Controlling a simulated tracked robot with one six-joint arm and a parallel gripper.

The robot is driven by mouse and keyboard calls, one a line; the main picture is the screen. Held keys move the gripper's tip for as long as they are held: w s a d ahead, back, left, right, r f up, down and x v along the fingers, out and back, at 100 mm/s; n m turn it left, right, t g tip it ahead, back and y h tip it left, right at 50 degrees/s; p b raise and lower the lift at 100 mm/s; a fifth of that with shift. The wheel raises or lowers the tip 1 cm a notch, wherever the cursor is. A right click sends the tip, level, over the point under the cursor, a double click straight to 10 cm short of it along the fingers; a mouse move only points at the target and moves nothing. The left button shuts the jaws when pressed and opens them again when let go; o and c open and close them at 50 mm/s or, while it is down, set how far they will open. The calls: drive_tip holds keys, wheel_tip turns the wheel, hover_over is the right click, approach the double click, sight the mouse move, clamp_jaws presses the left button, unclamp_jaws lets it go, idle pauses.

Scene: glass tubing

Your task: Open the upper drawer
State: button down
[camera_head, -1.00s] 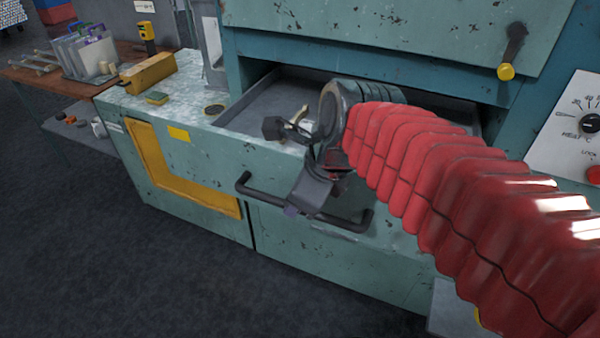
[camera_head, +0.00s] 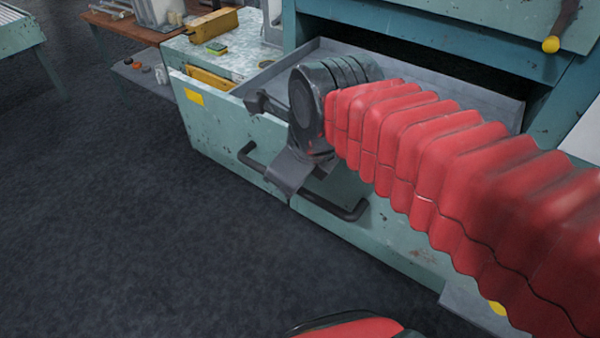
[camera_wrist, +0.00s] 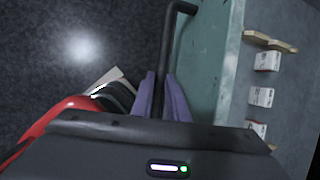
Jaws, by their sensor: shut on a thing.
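The upper drawer has a worn pale green front (camera_head: 225,125) with a yellow label near its left end. It stands well out of the teal cabinet, and its grey tray is partly exposed. A dark bar handle (camera_head: 345,212) runs along the front. My gripper (camera_head: 290,187) is shut around the handle's middle, and my arm hides part of the tray. In the wrist view my purple-grey fingers (camera_wrist: 161,95) pinch the dark handle (camera_wrist: 170,40), beside the green drawer front (camera_wrist: 217,55).
Inside the drawer, the wrist view shows several small white boxes (camera_wrist: 262,97) and a wooden piece (camera_wrist: 268,41). The dark floor (camera_head: 130,220) in front is clear.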

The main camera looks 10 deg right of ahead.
drive_tip(key=shift+w, duration=0.1)
drive_tip(key=c, duration=1.7)
unclamp_jaws()
drive_tip(key=v, duration=1.3)
drive_tip(key=shift+d+r, duration=0.15)
drive_tip(key=shift+r, duration=0.15)
drive_tip(key=shift+s, duration=0.25)
